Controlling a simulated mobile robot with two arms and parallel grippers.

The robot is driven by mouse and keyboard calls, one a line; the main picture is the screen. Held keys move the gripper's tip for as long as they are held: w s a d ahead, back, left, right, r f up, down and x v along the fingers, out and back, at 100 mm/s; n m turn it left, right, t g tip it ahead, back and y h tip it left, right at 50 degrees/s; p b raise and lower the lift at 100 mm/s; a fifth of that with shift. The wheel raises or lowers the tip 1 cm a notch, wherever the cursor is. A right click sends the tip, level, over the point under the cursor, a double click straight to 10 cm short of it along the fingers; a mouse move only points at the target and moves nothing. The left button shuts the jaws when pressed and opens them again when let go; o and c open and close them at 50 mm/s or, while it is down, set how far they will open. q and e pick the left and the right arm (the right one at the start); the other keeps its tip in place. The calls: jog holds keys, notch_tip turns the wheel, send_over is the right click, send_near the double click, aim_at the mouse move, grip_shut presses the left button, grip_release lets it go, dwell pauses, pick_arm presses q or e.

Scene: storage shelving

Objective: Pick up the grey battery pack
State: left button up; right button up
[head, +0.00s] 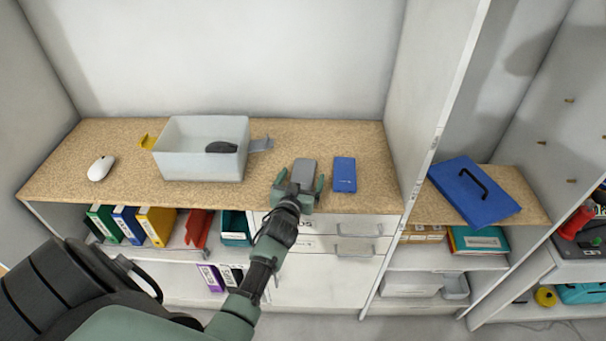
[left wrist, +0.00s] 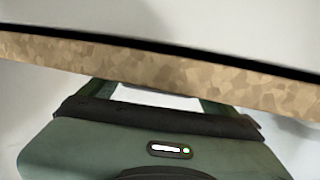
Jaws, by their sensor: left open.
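The grey battery pack (head: 304,170) lies on the speckled tan worktop (head: 270,190), near its front edge. My left gripper (head: 301,181) comes in from the front and is open. In the head view its fingers show to the left and right of the pack. I cannot tell whether they touch it. In the left wrist view the gripper body fills the bottom, and the board's edge (left wrist: 160,72) crosses in front, hiding the fingertips and most of what lies between them. My right gripper is not in view.
A blue battery pack (head: 344,175) lies close to the right of the gripper. A translucent bin (head: 190,165) with a dark object (head: 221,147) stands to the left, and a white mouse (head: 100,168) farther left. A white partition (head: 425,140) bounds the right; a blue case (head: 470,195) lies beyond.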

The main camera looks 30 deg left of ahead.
pick_arm(q)
jog(key=shift+s, duration=0.1)
jog(key=c, duration=0.3)
jog(key=shift+r, duration=0.1)
jog(key=c, duration=1.5)
jog(key=shift+o, duration=0.2)
